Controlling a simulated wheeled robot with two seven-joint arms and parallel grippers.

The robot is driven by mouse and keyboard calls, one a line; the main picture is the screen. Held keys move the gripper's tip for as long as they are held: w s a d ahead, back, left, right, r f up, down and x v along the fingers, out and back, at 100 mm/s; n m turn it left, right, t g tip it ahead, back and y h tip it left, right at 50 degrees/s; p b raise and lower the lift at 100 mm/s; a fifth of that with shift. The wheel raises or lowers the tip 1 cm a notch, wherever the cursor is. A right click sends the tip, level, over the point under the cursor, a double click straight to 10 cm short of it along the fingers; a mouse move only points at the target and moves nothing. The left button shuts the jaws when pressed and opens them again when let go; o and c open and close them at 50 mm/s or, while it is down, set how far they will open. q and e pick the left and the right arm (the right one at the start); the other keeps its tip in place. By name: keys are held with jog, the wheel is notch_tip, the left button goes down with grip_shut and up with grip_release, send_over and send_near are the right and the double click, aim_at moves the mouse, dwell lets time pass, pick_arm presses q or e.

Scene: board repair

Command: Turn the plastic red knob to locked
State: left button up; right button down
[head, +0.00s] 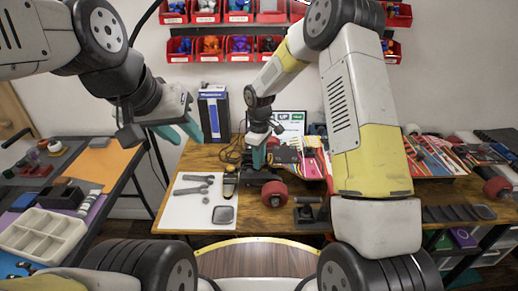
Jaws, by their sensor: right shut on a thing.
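My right gripper (258,157) reaches down to the middle of the wooden workbench, beside the skateboard. Its teal fingers are shut on a small red part, which looks like the red knob (272,143); the fingers and wrist hide most of it. I cannot tell which way the knob is turned. The skateboard (312,163), with red wheels, lies on the bench, partly hidden by my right arm. My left gripper (182,131) hangs in the air left of the bench, with its teal fingers apart and empty.
A white mat (190,213) with wrenches (194,190) lies at the bench's left. A metal truck (308,210) sits near the front edge. A side table with a white tray (42,235) stands at left. Red bins (208,50) hang on the wall.

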jog(key=m, duration=0.4)
jog(key=shift+m, duration=0.3)
jog(key=m, duration=0.4)
jog(key=shift+m, duration=0.3)
jog(key=c, duration=1.3)
grip_release()
